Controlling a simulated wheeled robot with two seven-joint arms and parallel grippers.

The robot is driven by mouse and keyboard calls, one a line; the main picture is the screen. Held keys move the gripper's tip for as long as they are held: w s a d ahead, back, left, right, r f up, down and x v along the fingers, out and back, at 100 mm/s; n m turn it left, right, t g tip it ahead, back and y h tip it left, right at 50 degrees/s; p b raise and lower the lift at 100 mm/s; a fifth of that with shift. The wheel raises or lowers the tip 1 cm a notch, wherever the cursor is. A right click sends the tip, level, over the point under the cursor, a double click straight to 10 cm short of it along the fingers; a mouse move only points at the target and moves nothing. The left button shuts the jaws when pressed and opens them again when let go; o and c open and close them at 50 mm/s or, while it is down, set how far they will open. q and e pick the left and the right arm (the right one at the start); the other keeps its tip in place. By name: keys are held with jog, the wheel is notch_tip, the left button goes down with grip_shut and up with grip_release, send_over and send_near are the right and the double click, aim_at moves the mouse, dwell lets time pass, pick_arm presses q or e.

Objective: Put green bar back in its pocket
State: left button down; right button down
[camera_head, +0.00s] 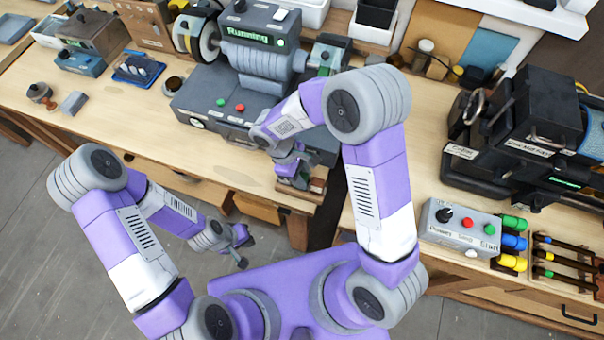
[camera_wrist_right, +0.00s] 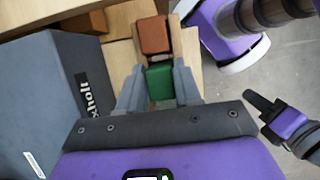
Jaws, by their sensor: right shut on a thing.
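The green bar (camera_wrist_right: 160,82) sits between the two grey fingers of my right gripper (camera_wrist_right: 159,88) in the right wrist view. The gripper is shut on it. A red-brown block (camera_wrist_right: 154,35) lies just beyond the bar, in line with it, in a light wooden holder. In the head view my right gripper (camera_head: 292,172) is low at the front edge of the bench, by the grey machine. The bar is hidden there, and I cannot tell whether it is seated in a pocket. My left gripper (camera_head: 243,250) hangs open and empty over the floor, off the bench.
The grey machine (camera_head: 205,95) with a "Running" display stands close behind my right gripper. A control box (camera_head: 460,228) with buttons and a rack (camera_head: 565,262) of coloured pieces are at the right. A dark machine (camera_head: 525,125) stands behind them. The left bench front is mostly clear.

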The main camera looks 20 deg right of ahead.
jog(key=shift+f, duration=0.3)
jog(key=c, duration=0.7)
grip_release()
